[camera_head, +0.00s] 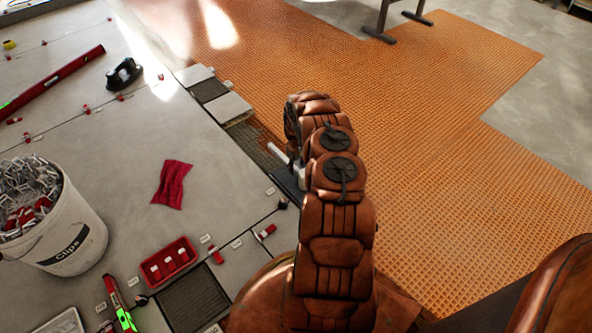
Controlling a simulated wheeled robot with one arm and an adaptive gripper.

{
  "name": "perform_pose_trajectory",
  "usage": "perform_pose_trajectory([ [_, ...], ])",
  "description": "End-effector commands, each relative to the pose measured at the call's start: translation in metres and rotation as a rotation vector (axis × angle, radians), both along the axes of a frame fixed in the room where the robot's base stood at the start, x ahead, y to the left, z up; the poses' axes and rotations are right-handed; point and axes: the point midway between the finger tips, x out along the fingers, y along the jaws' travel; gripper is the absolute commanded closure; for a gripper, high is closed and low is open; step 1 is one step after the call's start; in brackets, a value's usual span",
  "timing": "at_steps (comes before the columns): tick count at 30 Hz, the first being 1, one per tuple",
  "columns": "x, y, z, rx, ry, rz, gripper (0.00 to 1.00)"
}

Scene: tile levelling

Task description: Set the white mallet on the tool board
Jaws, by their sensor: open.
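The white mallet (299,176) is partly hidden behind my arm. Its pale handle (278,152) points up and left, and its head shows beside the arm. It lies at a dark board (287,184), which appears to be the tool board, at the edge of the grey tiles. Whether the mallet rests fully on the board cannot be seen. My gripper (293,153) is mostly hidden behind my arm, close to the mallet. It is open, but its fingertips and any contact with the mallet are hidden.
A white clips bucket (82,250) stands at the left. A red tray (168,260), a red cloth (172,184), a black suction cup (124,74) and a red level (55,78) lie on the tiles. The orange matting (430,130) at right is mostly clear.

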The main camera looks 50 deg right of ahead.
Motion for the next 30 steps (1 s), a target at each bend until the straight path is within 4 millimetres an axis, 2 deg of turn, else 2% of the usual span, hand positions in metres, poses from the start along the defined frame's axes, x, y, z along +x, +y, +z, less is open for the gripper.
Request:
perform_pose_trajectory([
  [1,0.001,0.000,0.013,-0.001,-0.002,0.001,0.52],
  [9,0.001,0.001,0.062,0.000,0.000,0.001,0.52],
  [17,0.003,0.002,0.091,-0.002,-0.001,0.001,0.52],
  [20,0.005,0.008,0.105,-0.003,0.008,0.004,0.52],
  [22,0.006,0.016,0.121,-0.006,0.018,0.006,0.52],
  [30,0.007,0.058,0.197,-0.012,0.064,0.009,0.52],
])
